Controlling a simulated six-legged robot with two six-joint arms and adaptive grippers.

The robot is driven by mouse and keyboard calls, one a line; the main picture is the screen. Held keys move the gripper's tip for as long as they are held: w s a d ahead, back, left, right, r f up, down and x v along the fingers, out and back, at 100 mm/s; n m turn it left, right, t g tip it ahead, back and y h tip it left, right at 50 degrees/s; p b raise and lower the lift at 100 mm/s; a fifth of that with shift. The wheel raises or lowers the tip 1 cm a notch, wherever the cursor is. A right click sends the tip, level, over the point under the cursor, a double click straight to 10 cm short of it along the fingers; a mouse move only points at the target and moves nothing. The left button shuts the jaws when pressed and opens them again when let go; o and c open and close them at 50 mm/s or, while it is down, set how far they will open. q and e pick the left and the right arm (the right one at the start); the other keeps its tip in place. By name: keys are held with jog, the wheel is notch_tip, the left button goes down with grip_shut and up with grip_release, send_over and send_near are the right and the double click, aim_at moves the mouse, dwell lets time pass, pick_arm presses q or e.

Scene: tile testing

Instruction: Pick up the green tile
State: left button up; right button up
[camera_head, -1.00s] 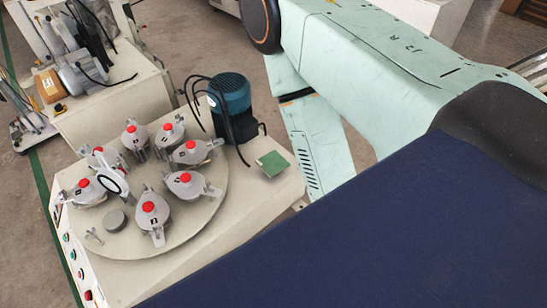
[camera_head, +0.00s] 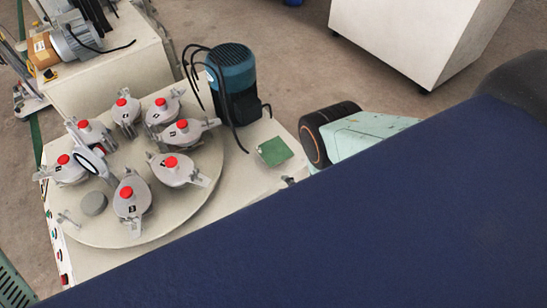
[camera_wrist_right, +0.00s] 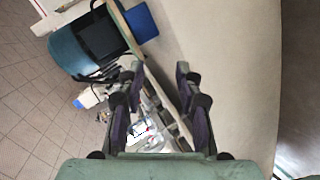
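The green tile (camera_head: 274,151) lies flat on the pale machine top, right of the blue motor in the head view. I cannot make it out in the right wrist view. My right gripper (camera_wrist_right: 162,80) is open in the right wrist view, its two dark fingers apart with nothing between them. In the head view only a small grey piece of it (camera_head: 289,181) seems to show at the machine's edge, below the tile; my dark blue body hides the rest. My left gripper is not in view.
Left of the tile stand the blue motor (camera_head: 232,82) with black cables and a round turntable (camera_head: 186,204) carrying several grey clamps with red knobs. A white cabinet (camera_head: 405,40) stands at the back right. The machine top around the tile is clear.

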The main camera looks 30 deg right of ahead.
jog(key=f+n+t, duration=0.1)
jog(key=n+t, duration=0.1)
jog(key=n+t+b, duration=0.3)
jog(key=n+b, duration=0.1)
jog(key=b, duration=0.1)
send_near(274, 152)
jog(key=shift+y, duration=0.4)
jog(key=w+a, duration=0.1)
jog(key=w, duration=0.1)
jog(key=w+a, duration=0.2)
jog(key=shift+f, duration=0.1)
jog(key=shift+m, duration=0.3)
jog(key=shift+c, duration=0.4)
grip_shut()
